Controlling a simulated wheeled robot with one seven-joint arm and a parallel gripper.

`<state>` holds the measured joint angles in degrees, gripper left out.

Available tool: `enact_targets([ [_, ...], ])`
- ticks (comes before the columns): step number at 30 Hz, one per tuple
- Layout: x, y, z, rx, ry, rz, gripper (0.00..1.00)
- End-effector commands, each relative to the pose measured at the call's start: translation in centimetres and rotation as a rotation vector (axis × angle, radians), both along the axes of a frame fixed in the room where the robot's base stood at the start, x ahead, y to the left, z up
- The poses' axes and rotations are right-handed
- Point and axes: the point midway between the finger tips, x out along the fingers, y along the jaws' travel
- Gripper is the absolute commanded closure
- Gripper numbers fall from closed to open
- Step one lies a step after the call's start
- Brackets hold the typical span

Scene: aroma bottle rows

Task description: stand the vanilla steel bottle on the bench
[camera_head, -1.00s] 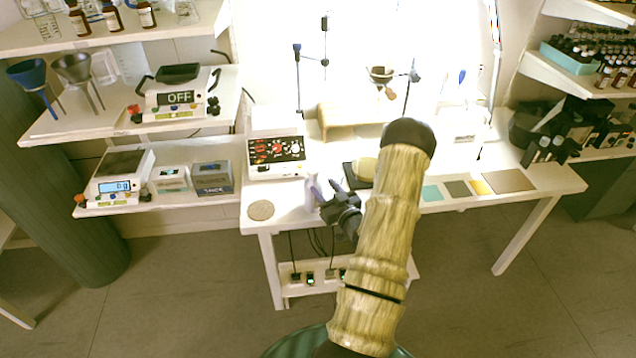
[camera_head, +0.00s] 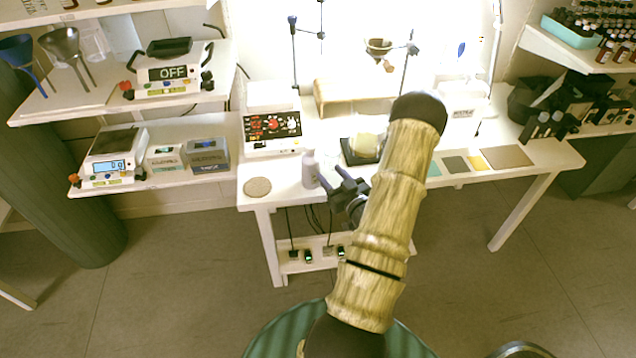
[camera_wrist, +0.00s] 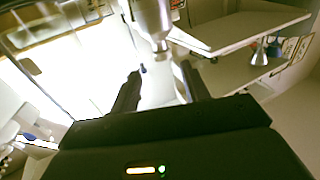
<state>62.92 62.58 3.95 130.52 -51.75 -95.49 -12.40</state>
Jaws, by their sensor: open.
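A pale steel bottle (camera_head: 311,170) stands upright on the white bench (camera_head: 284,193), near its front left part. No label can be read on it, so I cannot tell from the lettering whether it is the vanilla one. My gripper (camera_head: 333,176) is open just to the right of the bottle, its fingers pointing toward it and nothing between them. In the wrist view, a metallic bottle (camera_wrist: 152,18) shows at the top, beyond the open fingers of my gripper (camera_wrist: 160,82). My arm hides part of the bench behind it.
A round cork mat (camera_head: 257,187) lies at the bench's left front corner. A control box (camera_head: 272,130) stands behind it. A dark-based device with a pale top (camera_head: 364,147) is behind my gripper. Coloured squares (camera_head: 455,165) lie to the right. Shelves with scales flank the left.

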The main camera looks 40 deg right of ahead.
Motion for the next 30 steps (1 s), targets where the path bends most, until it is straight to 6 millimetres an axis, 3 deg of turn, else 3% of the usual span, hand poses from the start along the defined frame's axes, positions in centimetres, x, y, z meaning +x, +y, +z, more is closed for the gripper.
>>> enact_targets([
  [5,0.3,0.2,0.1,-0.002,0.011,0.005,0.54],
  [11,3.2,2.4,0.6,-0.032,0.16,0.059,0.54],
  [15,5.8,5.6,1.3,-0.063,0.352,0.101,0.54],
  [21,7.0,10.5,3.1,-0.084,0.612,0.116,0.54],
  [26,6.1,15.1,5.0,-0.075,0.796,0.11,0.54],
  [30,3.8,19.5,6.8,-0.046,0.945,0.103,0.54],
])
